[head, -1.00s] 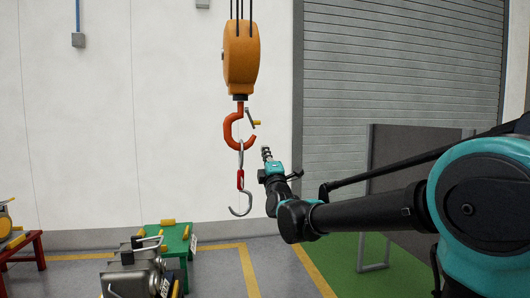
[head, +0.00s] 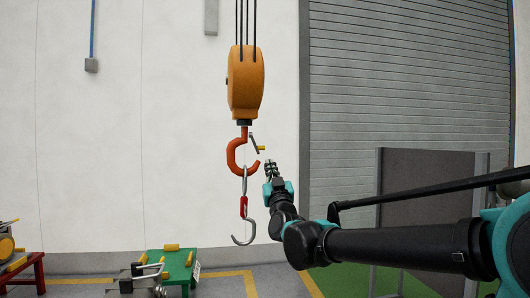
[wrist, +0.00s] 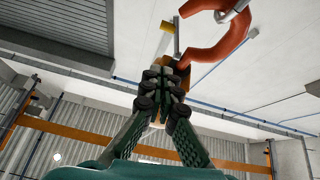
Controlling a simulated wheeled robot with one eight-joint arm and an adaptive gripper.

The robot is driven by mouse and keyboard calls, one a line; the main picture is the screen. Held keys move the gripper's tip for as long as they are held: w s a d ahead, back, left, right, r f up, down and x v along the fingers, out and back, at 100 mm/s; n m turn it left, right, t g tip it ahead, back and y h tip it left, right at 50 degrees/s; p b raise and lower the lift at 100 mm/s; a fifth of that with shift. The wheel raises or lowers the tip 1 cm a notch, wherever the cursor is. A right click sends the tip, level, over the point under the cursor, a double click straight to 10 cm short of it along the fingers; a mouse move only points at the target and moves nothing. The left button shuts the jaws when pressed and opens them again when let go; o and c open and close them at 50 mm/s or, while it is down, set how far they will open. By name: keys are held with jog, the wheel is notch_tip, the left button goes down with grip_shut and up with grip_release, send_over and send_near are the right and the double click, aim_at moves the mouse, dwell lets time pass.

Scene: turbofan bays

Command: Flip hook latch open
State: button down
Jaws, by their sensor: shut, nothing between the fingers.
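The orange-red crane hook (head: 236,156) hangs below an orange hoist block (head: 246,84). Its grey latch bar (head: 254,143) slants down across the hook's mouth and carries a yellow tab (head: 261,148). In the wrist view the hook (wrist: 222,47) is at the top right, with the latch bar (wrist: 177,38) and yellow tab (wrist: 166,27) just above my fingertips. My gripper (head: 270,165) points up, just below and slightly right of the tab in the head view. Its fingers (wrist: 162,88) are together and empty. They look apart from the latch, though the depth gap is unclear.
A smaller steel hook (head: 244,234) with a red latch (head: 243,207) hangs from the crane hook, left of my arm. A green table (head: 172,262) and a red stand (head: 30,267) are low at left. A dark panel (head: 427,190) stands at right.

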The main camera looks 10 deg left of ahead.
aim_at(265, 149)
jog(key=shift+r+m, duration=0.15)
jog(key=shift+m, duration=0.55)
jog(key=x, duration=0.7)
jog(key=f+x, duration=0.1)
jog(key=x, duration=0.3)
jog(key=shift+w+a, duration=0.15)
jog(key=shift+w, duration=0.4)
jog(key=shift+w+a+f, duration=0.1)
jog(key=shift+w+f, duration=0.05)
jog(key=shift+w, duration=0.3)
jog(key=shift+w+a+f, duration=0.1)
jog(key=shift+w+a, duration=0.05)
jog(key=shift+w, duration=0.3)
